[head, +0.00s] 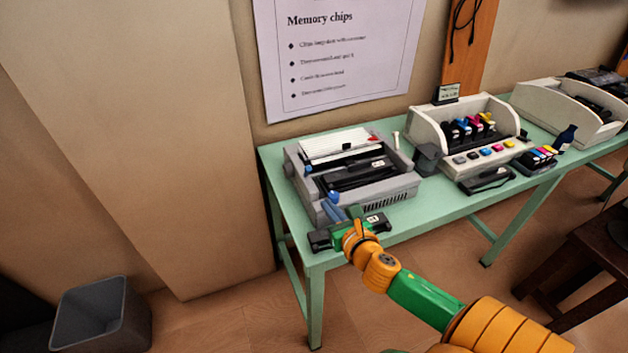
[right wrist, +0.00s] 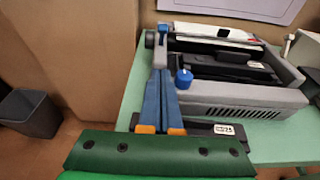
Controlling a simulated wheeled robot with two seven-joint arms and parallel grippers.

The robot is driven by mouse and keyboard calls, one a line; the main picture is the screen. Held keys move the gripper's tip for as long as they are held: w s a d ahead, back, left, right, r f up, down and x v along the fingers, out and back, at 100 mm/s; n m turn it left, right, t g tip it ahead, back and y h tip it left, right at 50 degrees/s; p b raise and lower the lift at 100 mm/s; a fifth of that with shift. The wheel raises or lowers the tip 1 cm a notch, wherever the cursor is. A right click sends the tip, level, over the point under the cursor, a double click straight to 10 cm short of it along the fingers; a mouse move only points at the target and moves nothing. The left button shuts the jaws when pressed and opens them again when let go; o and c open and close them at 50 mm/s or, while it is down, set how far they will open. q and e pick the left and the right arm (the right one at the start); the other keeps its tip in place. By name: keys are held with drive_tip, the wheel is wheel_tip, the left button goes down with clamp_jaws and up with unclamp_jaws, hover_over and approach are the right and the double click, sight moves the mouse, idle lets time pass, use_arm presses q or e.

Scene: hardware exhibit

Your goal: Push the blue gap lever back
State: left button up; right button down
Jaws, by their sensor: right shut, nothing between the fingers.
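A grey printer with its top open (head: 350,175) stands at the left end of the green table. A small blue piece, which looks like the gap lever (head: 308,169), stands at its left end. It also shows just beyond my fingertips in the right wrist view (right wrist: 163,28). A second blue part, a knob (right wrist: 184,77), sits at the printer's near left corner. My right gripper (head: 327,208) is shut and empty. Its blue fingers (right wrist: 160,62) point at the printer's left side. I cannot tell whether they touch the lever. My left gripper is out of view.
A black part with a white label (head: 376,220) lies at the table's front edge, by my right gripper. A white printer with coloured cartridges (head: 425,118) stands to the right. A grey bin (head: 100,318) is on the floor at left.

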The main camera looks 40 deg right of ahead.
sight(307, 173)
drive_tip(key=x, duration=0.6)
drive_tip(key=shift+f, duration=0.1)
drive_tip(key=shift+w+d+r+p, duration=0.15)
drive_tip(key=shift+w+r, duration=0.2)
drive_tip(key=shift+w, duration=0.3)
drive_tip(key=shift+w+d+r+p, duration=0.2)
drive_tip(key=shift+w+r, duration=0.15)
drive_tip(key=shift+w, duration=0.25)
drive_tip(key=shift+w+d+r+p, duration=0.15)
drive_tip(key=shift+w+r, duration=0.15)
drive_tip(key=shift+w, duration=0.35)
drive_tip(key=shift+w, duration=0.15)
